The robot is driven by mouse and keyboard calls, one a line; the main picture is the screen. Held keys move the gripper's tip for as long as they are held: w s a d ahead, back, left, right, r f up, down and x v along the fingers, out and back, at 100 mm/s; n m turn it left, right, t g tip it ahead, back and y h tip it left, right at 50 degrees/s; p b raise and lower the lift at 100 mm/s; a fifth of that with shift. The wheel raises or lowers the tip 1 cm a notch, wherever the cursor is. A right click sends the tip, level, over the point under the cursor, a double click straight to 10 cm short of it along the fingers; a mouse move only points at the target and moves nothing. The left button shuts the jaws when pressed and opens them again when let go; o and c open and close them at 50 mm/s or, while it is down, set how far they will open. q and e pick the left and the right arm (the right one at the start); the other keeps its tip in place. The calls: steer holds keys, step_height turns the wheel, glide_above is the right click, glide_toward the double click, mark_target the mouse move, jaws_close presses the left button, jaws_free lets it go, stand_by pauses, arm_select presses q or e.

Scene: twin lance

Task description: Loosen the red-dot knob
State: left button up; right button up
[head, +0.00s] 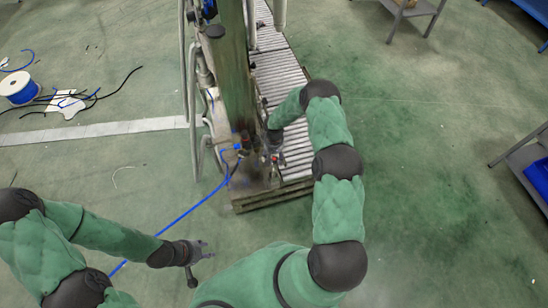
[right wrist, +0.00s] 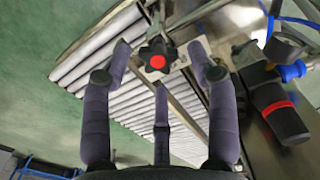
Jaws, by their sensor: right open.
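The red-dot knob (right wrist: 158,55) is a black lobed knob with a red centre on a pale metal bracket. In the right wrist view it lies between the outer fingertips of my right gripper (right wrist: 160,66). The right fingers are spread, with gaps showing to the left and right of the knob; the third finger is below it. I cannot tell whether any finger touches it. In the head view my right gripper (head: 272,138) is at the machine post, mostly hidden. My left gripper (head: 198,258) is open and empty above the floor at lower left.
A black cylinder with a red ring (right wrist: 284,120) and blue fittings sit right of the right gripper. The roller conveyor (head: 278,75) runs behind the green post (head: 234,70). A blue hose (head: 190,210) crosses the floor. A cable spool (head: 18,88) lies far left.

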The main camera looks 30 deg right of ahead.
steer(key=shift+f, duration=0.4)
steer(key=c, duration=1.1)
steer(key=shift+w+r+n, duration=0.15)
steer(key=shift+w+n, duration=0.05)
steer(key=shift+n, duration=0.2)
